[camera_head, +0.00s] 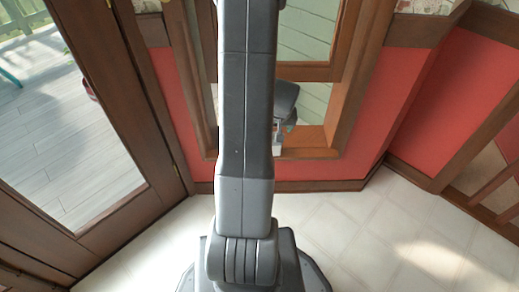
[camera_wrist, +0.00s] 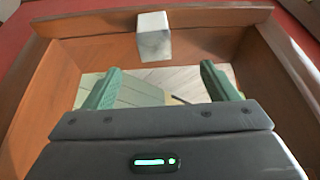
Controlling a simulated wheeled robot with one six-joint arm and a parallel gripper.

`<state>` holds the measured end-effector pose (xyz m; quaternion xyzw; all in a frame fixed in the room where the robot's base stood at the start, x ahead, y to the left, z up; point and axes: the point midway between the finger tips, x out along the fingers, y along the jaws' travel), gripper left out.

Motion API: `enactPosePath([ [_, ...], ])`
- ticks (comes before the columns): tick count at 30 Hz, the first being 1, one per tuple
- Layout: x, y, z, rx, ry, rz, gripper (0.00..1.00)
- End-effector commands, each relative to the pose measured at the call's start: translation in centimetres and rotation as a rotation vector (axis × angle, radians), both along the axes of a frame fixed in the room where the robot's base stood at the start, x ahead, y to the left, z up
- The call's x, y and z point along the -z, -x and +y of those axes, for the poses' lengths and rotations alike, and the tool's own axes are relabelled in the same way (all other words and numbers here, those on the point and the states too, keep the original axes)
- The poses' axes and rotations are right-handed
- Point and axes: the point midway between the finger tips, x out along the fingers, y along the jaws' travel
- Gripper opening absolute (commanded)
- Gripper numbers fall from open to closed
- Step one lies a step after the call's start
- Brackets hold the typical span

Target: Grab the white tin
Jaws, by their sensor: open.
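The white tin (camera_wrist: 153,37) is a small, pale, box-shaped thing with greyish marbling. In the wrist view it stands at the top centre, at the wooden window frame. My gripper (camera_wrist: 161,67) is open, with its two green fingers spread wide and nothing between them. The tin lies ahead of the fingertips, roughly in line with the gap and apart from both. In the head view my arm hides most of the gripper. A small pale patch (camera_head: 278,146) shows beside my arm at the sill; I cannot tell if it is the tin.
A brown wooden window frame (camera_head: 342,85) surrounds the gripper area, with red wall panels (camera_head: 310,172) beside and below it. A glass door (camera_head: 70,130) is at the left and a wooden railing (camera_head: 492,180) at the right. The pale tiled floor (camera_head: 360,225) looks clear.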

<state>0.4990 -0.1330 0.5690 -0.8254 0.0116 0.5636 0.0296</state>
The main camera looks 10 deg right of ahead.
Motion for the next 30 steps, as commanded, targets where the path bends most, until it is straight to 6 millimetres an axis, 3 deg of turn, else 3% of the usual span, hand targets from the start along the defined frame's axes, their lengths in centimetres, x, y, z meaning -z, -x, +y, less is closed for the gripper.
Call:
enactPosePath([
  [1, 1.9, -0.6, -0.7, 0.002, 0.010, -0.003, 0.80],
  [3, 3.0, -1.2, -1.4, 0.001, 0.023, -0.011, 0.80],
  [10, 5.3, -2.3, -2.2, 0.000, 0.037, -0.019, 0.80],
  [18, 10.1, -4.2, -2.3, -0.001, 0.036, -0.018, 0.80],
  [30, 12.9, -5.5, -2.6, 0.000, 0.036, -0.019, 0.80],
])
